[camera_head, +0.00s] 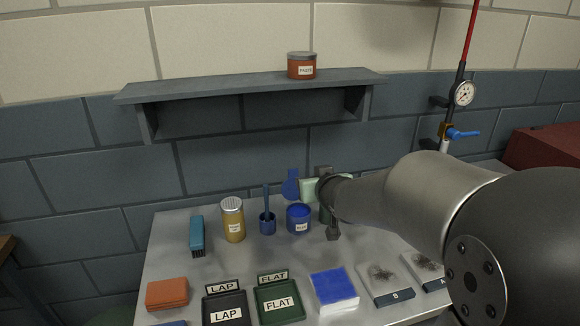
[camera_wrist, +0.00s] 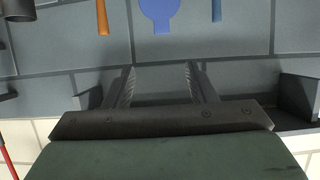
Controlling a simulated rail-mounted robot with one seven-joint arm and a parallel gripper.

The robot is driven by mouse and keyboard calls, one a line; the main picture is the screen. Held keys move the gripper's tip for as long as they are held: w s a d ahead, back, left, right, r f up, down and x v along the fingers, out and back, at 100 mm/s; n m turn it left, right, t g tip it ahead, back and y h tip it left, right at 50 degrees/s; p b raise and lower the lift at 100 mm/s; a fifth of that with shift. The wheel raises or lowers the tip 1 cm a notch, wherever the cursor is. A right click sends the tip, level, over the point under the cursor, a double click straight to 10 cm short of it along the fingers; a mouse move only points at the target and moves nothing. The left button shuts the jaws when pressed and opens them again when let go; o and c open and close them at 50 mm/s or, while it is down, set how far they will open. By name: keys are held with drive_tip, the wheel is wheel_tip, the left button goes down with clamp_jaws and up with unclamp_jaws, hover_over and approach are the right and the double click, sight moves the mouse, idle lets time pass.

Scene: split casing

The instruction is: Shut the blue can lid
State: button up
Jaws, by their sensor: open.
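The blue can (camera_head: 298,219) stands upright on the table in the head view, with a white label on its front. Its blue lid (camera_head: 291,186) stands raised behind the can, round with a tab at the top. The lid (camera_wrist: 158,12) also shows at the top of the wrist view, beyond my fingers. My gripper (camera_wrist: 160,80) is open, with nothing between its two fingers. In the head view my gripper (camera_head: 312,188) is just right of the lid and above the can's right side; my arm partly hides it.
A yellow shaker (camera_head: 233,220) is further left. The wall shelf (camera_head: 245,86) holds an orange tin (camera_head: 301,66). Trays and blocks fill the front.

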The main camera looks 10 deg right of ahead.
sight(293, 170)
drive_tip(key=b+x, duration=0.1)
drive_tip(key=x, duration=1.6)
drive_tip(key=shift+w+a, duration=0.15)
drive_tip(key=shift+w, duration=0.05)
clamp_jaws()
drive_tip(key=shift+b, duration=0.3)
